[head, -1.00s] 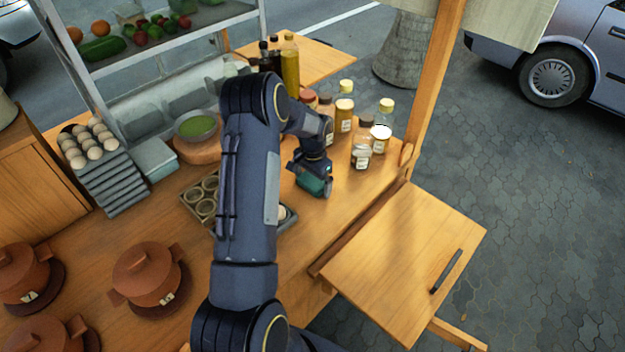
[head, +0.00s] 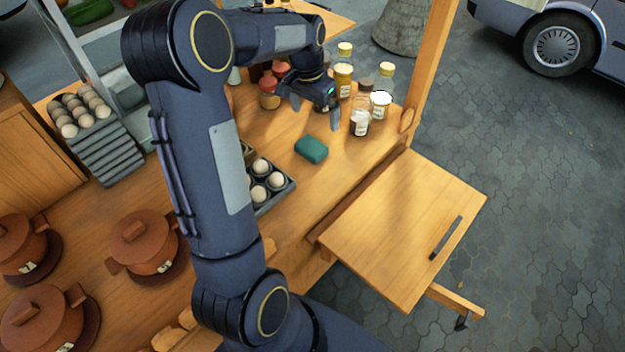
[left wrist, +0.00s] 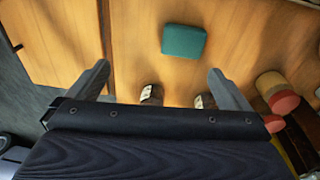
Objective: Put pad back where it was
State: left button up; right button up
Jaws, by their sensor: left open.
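The pad (head: 311,149) is a green, soft-looking block lying flat on the wooden counter, right of the egg tray in the head view. It also shows in the left wrist view (left wrist: 184,41), beyond the fingertips near the top. My left gripper (head: 316,113) is open and empty, raised above the counter among the jars, on the far side of the pad and apart from it. In the left wrist view its two fingers (left wrist: 158,78) are spread wide with nothing between them. My right gripper is not in view.
Jars with yellow lids (head: 343,80) and a jar of white contents (head: 360,122) stand close around my left gripper. A tray of eggs (head: 276,180) lies left of the pad. Brown lidded pots (head: 142,242) stand at the left. The counter around the pad is clear.

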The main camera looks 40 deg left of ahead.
pick_arm(q)
jog(key=s+d+r+n+t+h, duration=0.1)
jog(key=s+d+r, duration=0.3)
jog(key=s+d, duration=0.15)
jog(key=s+d+r+t, duration=0.2)
jog(key=s+d+r, duration=0.2)
jog(key=s, duration=0.3)
jog(key=s+d+f+n+t+h, duration=0.1)
jog(key=s+d+f+h, duration=0.1)
jog(key=s+d, duration=0.7)
jog(key=s+f, duration=0.1)
jog(key=s, duration=0.1)
jog(key=shift+s+d, duration=0.15)
jog(key=shift+s, duration=0.25)
